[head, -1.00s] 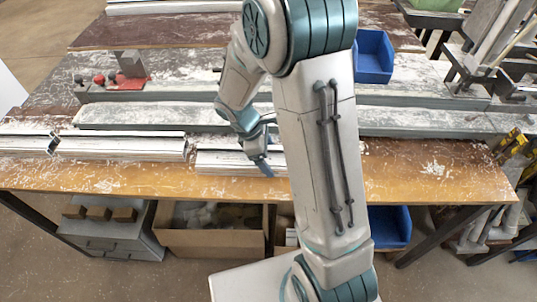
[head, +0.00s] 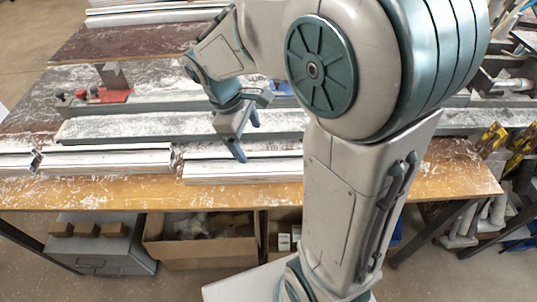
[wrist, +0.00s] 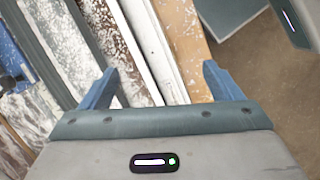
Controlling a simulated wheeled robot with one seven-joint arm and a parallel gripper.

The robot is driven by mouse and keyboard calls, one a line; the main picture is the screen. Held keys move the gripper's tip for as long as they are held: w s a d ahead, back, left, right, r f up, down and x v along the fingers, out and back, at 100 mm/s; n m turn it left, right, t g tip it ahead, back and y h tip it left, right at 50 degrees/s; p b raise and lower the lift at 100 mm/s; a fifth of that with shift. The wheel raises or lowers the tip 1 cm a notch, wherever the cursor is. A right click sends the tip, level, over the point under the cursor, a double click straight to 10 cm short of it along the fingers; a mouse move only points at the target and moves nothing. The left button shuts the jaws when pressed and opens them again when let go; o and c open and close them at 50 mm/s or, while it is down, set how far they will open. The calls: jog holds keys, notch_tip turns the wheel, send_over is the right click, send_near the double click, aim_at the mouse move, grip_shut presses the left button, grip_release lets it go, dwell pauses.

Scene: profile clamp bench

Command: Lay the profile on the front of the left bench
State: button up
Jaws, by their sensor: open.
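A silver-white profile (head: 235,172) lies along the front wooden edge of the bench, its right part hidden behind my arm. A second pale profile (head: 105,160) lies to its left in the same line, with a small gap between them. My gripper (head: 247,138) is open and empty, tilted down over the right-hand profile. In the head view one fingertip overlaps its back edge; contact cannot be told. In the wrist view, pale profile strips (wrist: 158,50) run diagonally between the two spread blue fingers.
A dusty grey rail (head: 150,127) runs behind the profiles. A red clamp piece (head: 110,95) stands at the back left. The bare wooden front strip (head: 120,190) is clear. A cardboard box (head: 200,250) and a grey drawer unit (head: 95,245) stand under the bench.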

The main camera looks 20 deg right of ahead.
jog(key=s+d+r+m+t+y, duration=0.1)
jog(key=s+m, duration=0.4)
jog(key=s+d+r+m+t+y, duration=0.1)
jog(key=s+r+m+t+y, duration=0.1)
jog(key=s+m, duration=0.3)
jog(key=shift+s+d+m+t, duration=0.25)
jog(key=shift+s+m+t, duration=0.05)
jog(key=shift+s, duration=0.5)
jog(key=shift+r, duration=0.1)
